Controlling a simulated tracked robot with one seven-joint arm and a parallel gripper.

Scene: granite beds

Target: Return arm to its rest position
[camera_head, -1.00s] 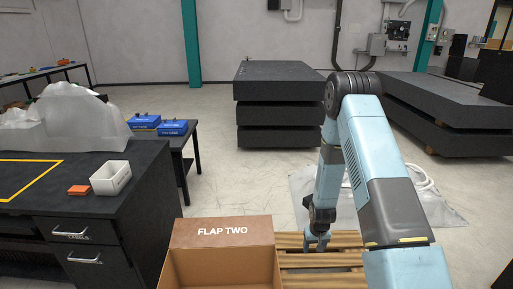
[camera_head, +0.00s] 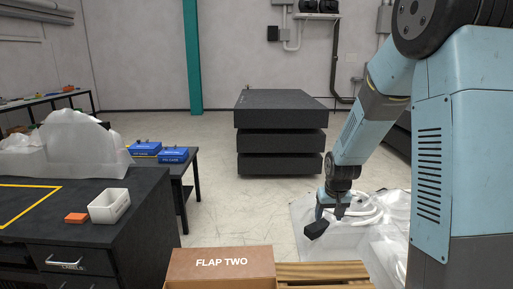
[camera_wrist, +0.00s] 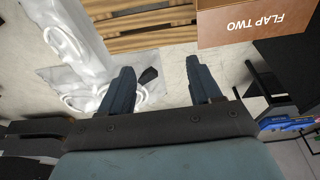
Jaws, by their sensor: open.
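My gripper (camera_head: 330,212) hangs at the lower end of my blue arm, right of centre in the head view. In the wrist view my gripper (camera_wrist: 157,90) shows two dark fingers spread apart with nothing between them. A small black object (camera_wrist: 149,76) shows beside the left finger in the wrist view; I cannot tell what it is. The brown box with a flap marked FLAP TWO (camera_head: 221,263) stands at the bottom of the head view, left of and nearer than my gripper. The flap (camera_wrist: 255,25) also shows at the top right of the wrist view.
A wooden pallet (camera_head: 325,272) lies right of the box. Plastic sheeting with white hose (camera_head: 370,215) covers floor to the right. Stacked granite slabs (camera_head: 280,115) stand behind. A dark bench (camera_head: 140,200) with a white tray (camera_head: 108,206) is at left. Floor between is clear.

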